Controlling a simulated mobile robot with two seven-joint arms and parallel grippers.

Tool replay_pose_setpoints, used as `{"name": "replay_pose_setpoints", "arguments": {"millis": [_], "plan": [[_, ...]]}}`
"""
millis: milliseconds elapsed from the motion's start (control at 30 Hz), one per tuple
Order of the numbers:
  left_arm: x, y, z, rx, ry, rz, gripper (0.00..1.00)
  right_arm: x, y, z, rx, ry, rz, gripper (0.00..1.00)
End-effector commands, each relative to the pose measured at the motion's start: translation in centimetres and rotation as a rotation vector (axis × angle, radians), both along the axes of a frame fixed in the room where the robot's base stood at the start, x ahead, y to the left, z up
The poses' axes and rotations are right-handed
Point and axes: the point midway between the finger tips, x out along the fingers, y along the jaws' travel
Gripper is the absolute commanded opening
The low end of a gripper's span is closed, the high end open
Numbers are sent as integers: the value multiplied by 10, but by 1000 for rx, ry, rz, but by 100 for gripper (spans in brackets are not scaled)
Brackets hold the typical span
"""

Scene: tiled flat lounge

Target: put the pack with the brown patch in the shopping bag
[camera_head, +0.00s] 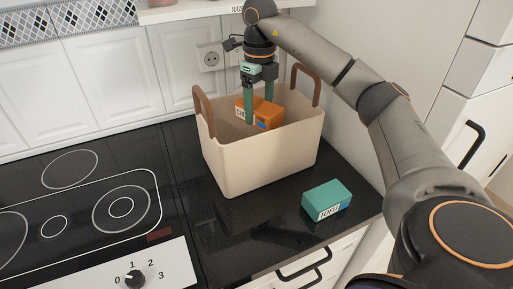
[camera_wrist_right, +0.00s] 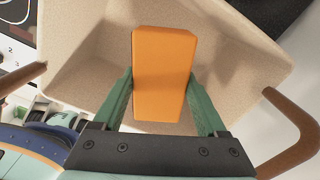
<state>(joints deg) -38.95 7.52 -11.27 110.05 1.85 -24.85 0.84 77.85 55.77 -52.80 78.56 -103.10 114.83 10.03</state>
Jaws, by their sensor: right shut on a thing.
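The shopping bag (camera_head: 262,160) is a cream, open-topped box with two brown handles, upright on the black counter. My right gripper (camera_head: 258,110) reaches down into its mouth and is shut on an orange pack (camera_head: 270,119). This pack has a white label and a small blue patch; I see no brown patch on it. In the right wrist view the orange pack (camera_wrist_right: 162,70) sits between the two green fingers, over the bag's inside (camera_wrist_right: 85,60). Its contact with the bag floor cannot be told. A teal pack (camera_head: 327,196) labelled TOFU lies on the counter. My left gripper is out of view.
A black hob (camera_head: 85,210) with a control knob (camera_head: 134,280) lies left of the bag. White cabinets and a wall socket (camera_head: 210,57) stand behind it. Bare counter (camera_head: 250,235) shows in front of the bag, with drawers below its front edge.

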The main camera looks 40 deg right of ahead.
Motion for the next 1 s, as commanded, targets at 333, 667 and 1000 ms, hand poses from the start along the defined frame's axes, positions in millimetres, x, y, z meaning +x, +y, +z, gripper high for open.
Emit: {"name": "replay_pose_setpoints", "arguments": {"millis": [333,667,1000], "plan": [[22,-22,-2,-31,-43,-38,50,0,0,-41,0,3,1,6],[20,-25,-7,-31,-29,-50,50,0,0,-86,0,0,1,6],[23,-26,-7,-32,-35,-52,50,0,0,-123,-1,0,0,6]]}}
